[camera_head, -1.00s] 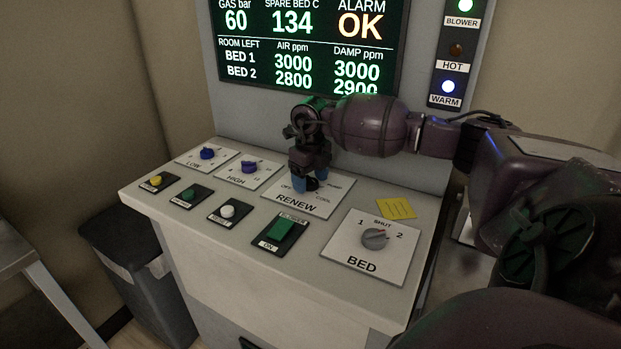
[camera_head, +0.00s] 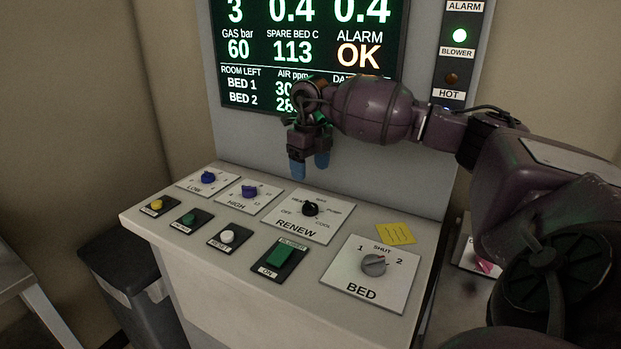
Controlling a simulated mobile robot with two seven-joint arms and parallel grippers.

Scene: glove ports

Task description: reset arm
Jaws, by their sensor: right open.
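My right gripper (camera_head: 309,168) has blue fingertips and points down. It hangs above and behind the black RENEW knob (camera_head: 310,209), apart from it. Its jaws are open, with nothing between them. My right arm reaches in from the right, in front of the lower part of the screen. The RENEW knob stands on a white plate (camera_head: 297,230) and is fully in view. My left gripper is not in view.
The console top (camera_head: 210,262) also carries the grey BED knob (camera_head: 373,265), blue LOW knob (camera_head: 208,177), blue HIGH knob (camera_head: 249,191), a green BLOWER switch (camera_head: 280,256), small buttons and a yellow note (camera_head: 396,233). The screen (camera_head: 300,50) rises behind. A dark bin (camera_head: 140,290) stands at left.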

